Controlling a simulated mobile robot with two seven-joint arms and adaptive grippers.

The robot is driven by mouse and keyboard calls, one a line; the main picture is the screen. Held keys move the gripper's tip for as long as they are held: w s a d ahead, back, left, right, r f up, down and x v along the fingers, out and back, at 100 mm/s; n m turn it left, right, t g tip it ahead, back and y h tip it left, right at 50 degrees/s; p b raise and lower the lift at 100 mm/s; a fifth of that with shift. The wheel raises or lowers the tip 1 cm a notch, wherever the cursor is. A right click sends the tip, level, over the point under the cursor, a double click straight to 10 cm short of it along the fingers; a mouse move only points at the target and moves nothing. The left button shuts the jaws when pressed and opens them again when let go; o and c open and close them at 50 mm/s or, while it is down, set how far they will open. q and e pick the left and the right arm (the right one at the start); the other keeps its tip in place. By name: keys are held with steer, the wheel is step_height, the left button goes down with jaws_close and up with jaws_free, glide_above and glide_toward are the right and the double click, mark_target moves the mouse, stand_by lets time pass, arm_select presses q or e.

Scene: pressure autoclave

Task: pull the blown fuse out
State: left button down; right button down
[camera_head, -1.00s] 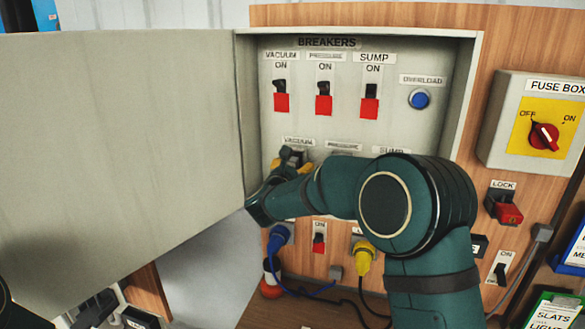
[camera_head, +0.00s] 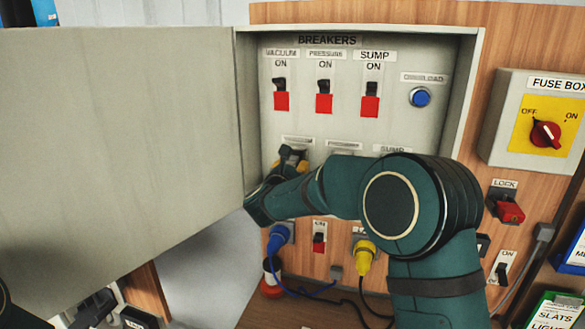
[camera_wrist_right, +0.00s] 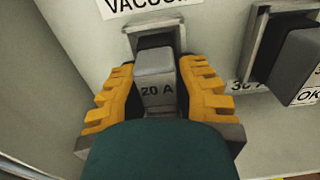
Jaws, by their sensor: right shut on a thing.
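The grey fuse marked 20 A (camera_wrist_right: 155,85) sits between the yellow fingers of my right gripper (camera_wrist_right: 156,98) in the wrist view. The fingers are shut on its sides. Behind its upper end is the dark holder (camera_wrist_right: 152,38) under the VACUUM label; how deep the fuse sits in it I cannot tell. In the head view my right gripper (camera_head: 290,160) is at the left of the lower row in the open breaker cabinet (camera_head: 455,60), largely hidden by its own wrist. The fuse is not clear there. My left gripper is not seen.
A neighbouring fuse (camera_wrist_right: 292,52) stands close right of the gripper. The open cabinet door (camera_head: 120,140) closes off the left side. Above are three breakers with red levers (camera_head: 324,103) and a blue overload button (camera_head: 419,97). The fuse box switch (camera_head: 545,134) is at right; blue (camera_head: 278,238) and yellow (camera_head: 364,255) plugs are below.

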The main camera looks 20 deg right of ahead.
steer(key=shift+s, duration=0.15)
steer(key=shift+s+a+f+b, duration=0.1)
steer(key=shift+s+a+b, duration=0.35)
steer(key=shift+b, duration=0.2)
steer(key=shift+b+v, duration=1.55)
steer(key=shift+v, duration=0.85)
